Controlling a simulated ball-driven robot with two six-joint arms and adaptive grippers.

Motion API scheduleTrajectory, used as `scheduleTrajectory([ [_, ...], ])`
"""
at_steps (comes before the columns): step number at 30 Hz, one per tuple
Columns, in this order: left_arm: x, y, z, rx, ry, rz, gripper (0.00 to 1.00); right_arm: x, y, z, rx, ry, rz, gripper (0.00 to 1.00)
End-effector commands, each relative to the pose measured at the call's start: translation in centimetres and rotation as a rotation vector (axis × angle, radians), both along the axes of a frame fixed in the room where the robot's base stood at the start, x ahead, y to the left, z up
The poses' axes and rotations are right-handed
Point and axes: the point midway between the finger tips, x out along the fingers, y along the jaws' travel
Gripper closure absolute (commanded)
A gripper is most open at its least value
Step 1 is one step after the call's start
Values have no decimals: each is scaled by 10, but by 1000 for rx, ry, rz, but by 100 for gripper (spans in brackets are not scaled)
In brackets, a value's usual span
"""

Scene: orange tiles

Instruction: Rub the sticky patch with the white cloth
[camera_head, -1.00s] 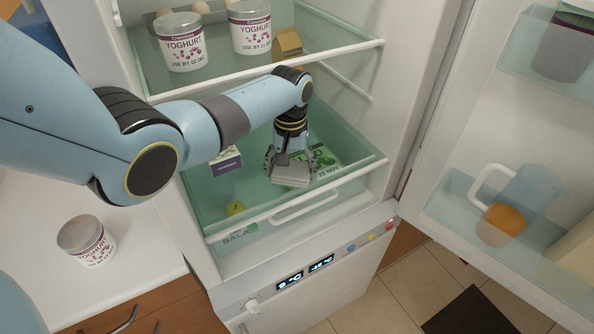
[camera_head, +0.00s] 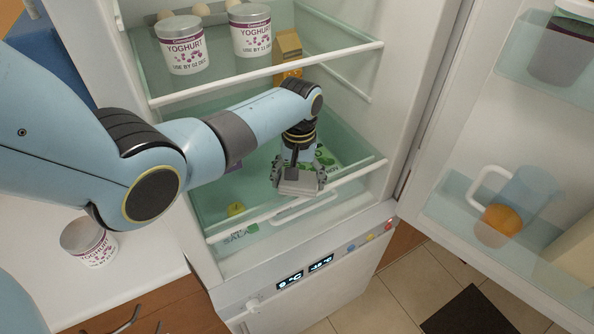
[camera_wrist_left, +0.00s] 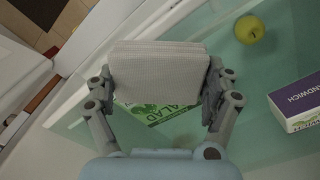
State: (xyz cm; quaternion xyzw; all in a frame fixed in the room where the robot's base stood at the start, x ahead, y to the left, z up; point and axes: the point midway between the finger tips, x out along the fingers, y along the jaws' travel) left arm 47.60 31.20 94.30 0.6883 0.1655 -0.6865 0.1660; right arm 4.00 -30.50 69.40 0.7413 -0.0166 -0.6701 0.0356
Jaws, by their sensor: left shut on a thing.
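My left gripper (camera_head: 298,178) is shut on the white cloth (camera_head: 299,187), a folded pale grey-white pad. It holds the cloth over the front part of the fridge's clear green drawer (camera_head: 215,200). In the left wrist view the cloth (camera_wrist_left: 158,75) sits between both fingers of the left gripper (camera_wrist_left: 160,95) and hides part of the drawer. A faint dull brownish spot (camera_wrist_left: 182,140) shows below the cloth there; I cannot tell for sure that it is the sticky patch. My right gripper is not in view.
In the drawer are a green salad pack (camera_wrist_left: 160,110), a yellow-green apple (camera_wrist_left: 249,29) and a purple-white sandwich box (camera_wrist_left: 298,101). Yoghurt tubs (camera_head: 184,45) and a carton (camera_head: 287,54) stand on the shelf above. The open fridge door holds a jug (camera_head: 528,190) and an orange (camera_head: 503,219).

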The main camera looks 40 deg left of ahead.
Motion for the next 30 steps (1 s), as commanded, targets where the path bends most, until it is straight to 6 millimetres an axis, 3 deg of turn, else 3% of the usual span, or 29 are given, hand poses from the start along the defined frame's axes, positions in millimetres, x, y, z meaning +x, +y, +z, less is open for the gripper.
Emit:
scheduleTrajectory([
  [4, -2, -1, 3, -3, 5, 0, 41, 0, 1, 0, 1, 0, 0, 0],
  [18, -1, 0, 54, -2, 1, 0, 46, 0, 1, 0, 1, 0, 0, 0],
  [30, -1, 0, 60, -1, 2, 0, 46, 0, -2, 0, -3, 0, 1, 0],
])
